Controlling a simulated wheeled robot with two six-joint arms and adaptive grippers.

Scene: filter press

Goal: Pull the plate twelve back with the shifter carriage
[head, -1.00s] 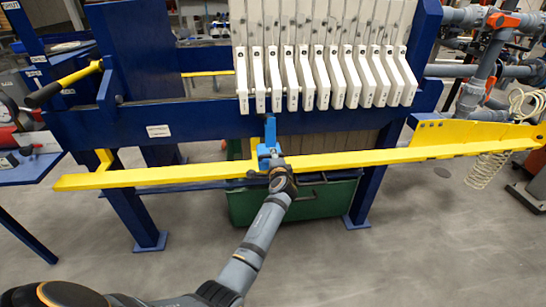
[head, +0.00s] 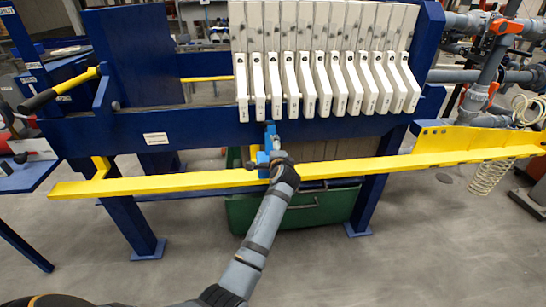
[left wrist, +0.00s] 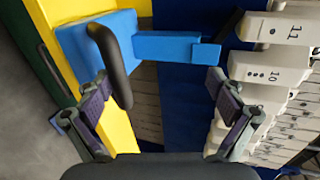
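The blue shifter carriage (head: 264,160) sits on the long yellow rail (head: 150,181) in front of the press. In the left wrist view the carriage (left wrist: 85,48) shows a black loop handle (left wrist: 112,62) and a blue arm (left wrist: 168,46) pointing at the plates. My left gripper (head: 276,160) is at the carriage. In the left wrist view its fingers (left wrist: 162,108) are spread apart, with the handle between them, nearer the left finger. White plates hang in a row; 11 (left wrist: 284,28) and 10 (left wrist: 264,70) are readable. I cannot read a twelve. My right gripper is not in view.
The blue press beam (head: 205,130) runs behind the rail. A green bin (head: 320,205) stands under the press. A black-gripped yellow lever (head: 60,90) is at the left. Grey pipes (head: 490,65) are at the right. The floor in front is clear.

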